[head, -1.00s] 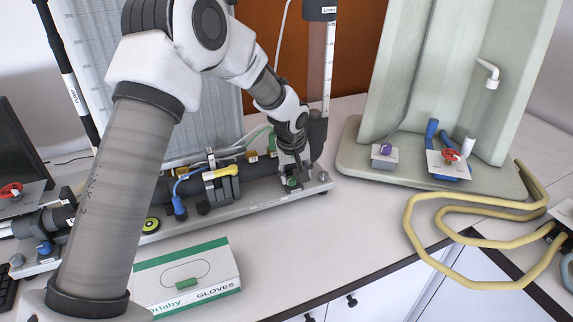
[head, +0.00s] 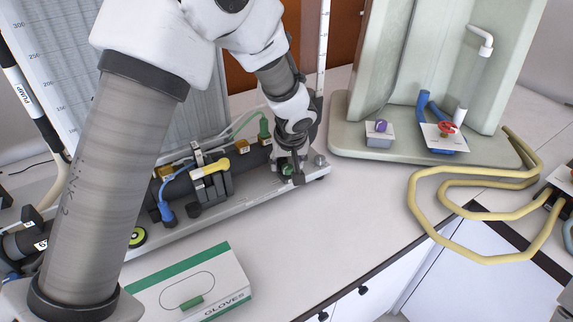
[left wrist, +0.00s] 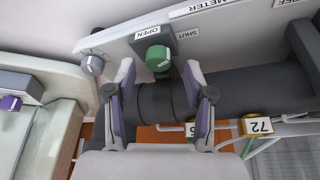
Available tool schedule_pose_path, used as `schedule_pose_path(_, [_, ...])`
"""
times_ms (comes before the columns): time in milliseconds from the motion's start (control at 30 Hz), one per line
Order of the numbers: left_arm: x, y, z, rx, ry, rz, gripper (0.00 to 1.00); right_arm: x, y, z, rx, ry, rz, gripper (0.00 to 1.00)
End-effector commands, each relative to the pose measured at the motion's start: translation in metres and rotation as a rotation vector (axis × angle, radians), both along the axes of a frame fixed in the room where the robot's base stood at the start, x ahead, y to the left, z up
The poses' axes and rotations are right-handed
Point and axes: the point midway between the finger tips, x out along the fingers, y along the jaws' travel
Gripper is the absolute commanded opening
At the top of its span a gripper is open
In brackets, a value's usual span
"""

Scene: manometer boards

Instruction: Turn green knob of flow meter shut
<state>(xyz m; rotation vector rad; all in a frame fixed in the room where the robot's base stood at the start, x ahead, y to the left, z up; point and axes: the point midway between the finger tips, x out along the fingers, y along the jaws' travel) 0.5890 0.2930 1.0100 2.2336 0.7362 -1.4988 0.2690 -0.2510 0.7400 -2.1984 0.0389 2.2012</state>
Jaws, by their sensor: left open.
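The green knob (left wrist: 158,58) sits on a small dark plate on the flow meter's grey base rail. OPEN (left wrist: 147,33) and SHUT (left wrist: 187,34) labels are beside it. My left gripper (left wrist: 160,72) is open, with one fingertip on each side of the knob and visible gaps to it in the left wrist view. I cannot tell whether the fingertips reach its full depth. In the head view, my left gripper (head: 291,168) is at the right end of the rail, partly hiding the green knob (head: 287,170). My right gripper is not in view.
A grey knob (left wrist: 92,64) is near the rail's end. A glove box (head: 190,284) lies in front. A pale stand (head: 440,155) with a red knob (head: 447,128) is at right.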

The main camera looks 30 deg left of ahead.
Motion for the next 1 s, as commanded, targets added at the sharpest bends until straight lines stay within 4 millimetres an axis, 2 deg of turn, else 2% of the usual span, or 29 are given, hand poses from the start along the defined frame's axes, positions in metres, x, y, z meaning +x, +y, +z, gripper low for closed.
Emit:
schedule_pose_path(33, [0.002, 0.002, -0.008, 0.000, 0.002, -0.001, 0.53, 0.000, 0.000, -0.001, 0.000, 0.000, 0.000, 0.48])
schedule_pose_path(133, [0.005, 0.004, -0.016, 0.000, 0.000, -0.001, 0.53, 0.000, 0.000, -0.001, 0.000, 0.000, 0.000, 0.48])
schedule_pose_path(367, [0.006, 0.004, -0.018, 0.000, -0.001, 0.000, 0.53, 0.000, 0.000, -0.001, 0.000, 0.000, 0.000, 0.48])
schedule_pose_path(400, [0.006, 0.004, -0.018, 0.000, -0.001, 0.000, 0.46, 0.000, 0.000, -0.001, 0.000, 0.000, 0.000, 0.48])
schedule_pose_path(467, [0.006, 0.004, -0.018, 0.000, -0.001, 0.000, 0.25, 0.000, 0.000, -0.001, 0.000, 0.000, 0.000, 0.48])
schedule_pose_path(533, [0.006, 0.004, -0.018, 0.000, -0.001, 0.000, 0.00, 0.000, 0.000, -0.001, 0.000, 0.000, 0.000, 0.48])
schedule_pose_path(767, [0.006, 0.005, -0.019, -0.001, -0.001, -0.016, 0.00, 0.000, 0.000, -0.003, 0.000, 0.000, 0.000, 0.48])
schedule_pose_path(900, [0.006, 0.006, -0.021, -0.002, -0.002, -0.132, 0.00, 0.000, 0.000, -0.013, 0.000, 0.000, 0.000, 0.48])
schedule_pose_path(1000, [0.005, 0.006, -0.018, -0.004, -0.002, -0.251, 0.00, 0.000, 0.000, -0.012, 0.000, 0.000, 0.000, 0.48])
